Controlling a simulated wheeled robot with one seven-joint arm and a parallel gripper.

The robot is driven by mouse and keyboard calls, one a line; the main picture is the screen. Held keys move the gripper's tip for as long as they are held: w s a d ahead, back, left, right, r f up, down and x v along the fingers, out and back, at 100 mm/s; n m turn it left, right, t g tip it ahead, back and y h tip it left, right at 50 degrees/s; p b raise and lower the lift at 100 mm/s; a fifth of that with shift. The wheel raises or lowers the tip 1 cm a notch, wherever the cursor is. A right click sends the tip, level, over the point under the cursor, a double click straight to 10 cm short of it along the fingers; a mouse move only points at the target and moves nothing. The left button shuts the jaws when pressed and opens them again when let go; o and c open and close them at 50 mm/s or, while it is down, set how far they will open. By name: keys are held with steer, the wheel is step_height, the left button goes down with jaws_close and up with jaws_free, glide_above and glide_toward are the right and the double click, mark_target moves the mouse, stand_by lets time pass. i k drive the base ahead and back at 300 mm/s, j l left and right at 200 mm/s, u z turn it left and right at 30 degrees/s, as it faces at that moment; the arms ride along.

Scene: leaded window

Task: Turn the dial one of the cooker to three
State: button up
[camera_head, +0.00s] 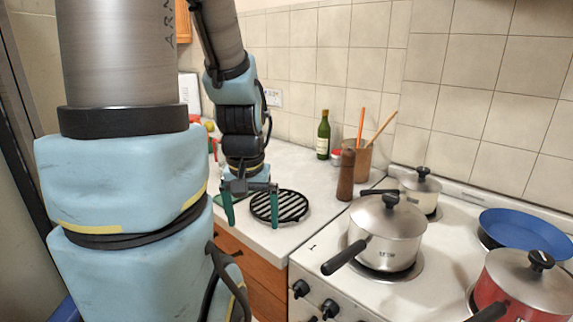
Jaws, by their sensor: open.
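The white cooker (445,245) stands at the right, with black dials along its front edge at the bottom of the picture. The leftmost visible dial (300,288) is near the cooker's left front corner. A second dial (329,308) is just right of it. Their number markings are too small to read, so I cannot tell their settings. My gripper (252,224) hangs over the counter, left of the cooker and apart from the dials. Its two green fingers are spread, pointing down, with nothing held between them.
A steel pot (390,237) has its handle reaching over the cooker's front left. A small pot (420,192), blue pan (525,233) and red pot (520,285) are also on it. A black round rack (290,205), pepper mill (345,175) and bottle (323,138) stand on the counter.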

mark_target(301, 288)
steer(key=k+u, duration=0.1)
steer(key=u, duration=0.7)
steer(key=k+j+u, duration=0.15)
steer(key=k+u, duration=0.25)
steer(key=k+j+u, duration=0.25)
steer(key=k+u, duration=0.15)
steer(key=k+j+u, duration=0.1)
steer(key=k+j, duration=0.45)
